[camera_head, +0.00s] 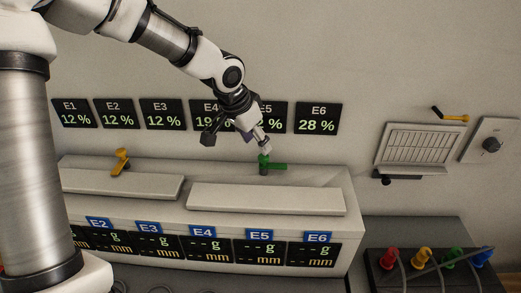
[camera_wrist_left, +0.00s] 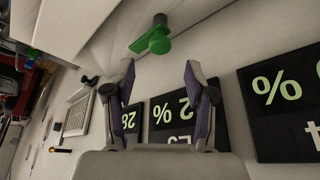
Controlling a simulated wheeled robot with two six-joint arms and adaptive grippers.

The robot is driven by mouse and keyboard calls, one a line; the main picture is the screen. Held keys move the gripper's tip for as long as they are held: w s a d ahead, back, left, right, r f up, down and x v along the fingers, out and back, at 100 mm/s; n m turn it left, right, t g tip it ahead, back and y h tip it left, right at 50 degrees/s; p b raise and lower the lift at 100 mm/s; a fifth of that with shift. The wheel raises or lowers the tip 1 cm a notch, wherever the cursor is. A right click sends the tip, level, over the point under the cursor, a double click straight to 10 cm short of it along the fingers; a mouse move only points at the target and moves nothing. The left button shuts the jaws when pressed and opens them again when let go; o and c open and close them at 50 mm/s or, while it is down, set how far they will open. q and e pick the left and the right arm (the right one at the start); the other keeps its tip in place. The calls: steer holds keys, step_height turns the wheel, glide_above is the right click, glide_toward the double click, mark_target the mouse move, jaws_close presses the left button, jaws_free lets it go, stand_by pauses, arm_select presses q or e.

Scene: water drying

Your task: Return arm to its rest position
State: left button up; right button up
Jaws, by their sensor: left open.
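My left gripper (camera_head: 236,142) hangs in front of the wall, just above the white console (camera_head: 345,215). Its two fingers are spread and nothing is between them in the left wrist view (camera_wrist_left: 160,75). A green handle (camera_head: 278,165) stands on top of the console, close by one fingertip in the head view. In the left wrist view the green handle (camera_wrist_left: 155,42) lies beyond the fingertips with a gap. My left arm reaches in from the upper left. My right gripper is not in view.
A yellow handle (camera_head: 121,160) stands on the console at left. Wall displays, such as E6 (camera_head: 317,117), hang behind the gripper, which partly hides E4 and E5. A vent grille (camera_head: 421,148) and a knob panel (camera_head: 490,142) are at right, above several coloured plugs (camera_head: 420,258).

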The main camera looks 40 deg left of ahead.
arm_select(q)
steer(key=shift+v, duration=0.95)
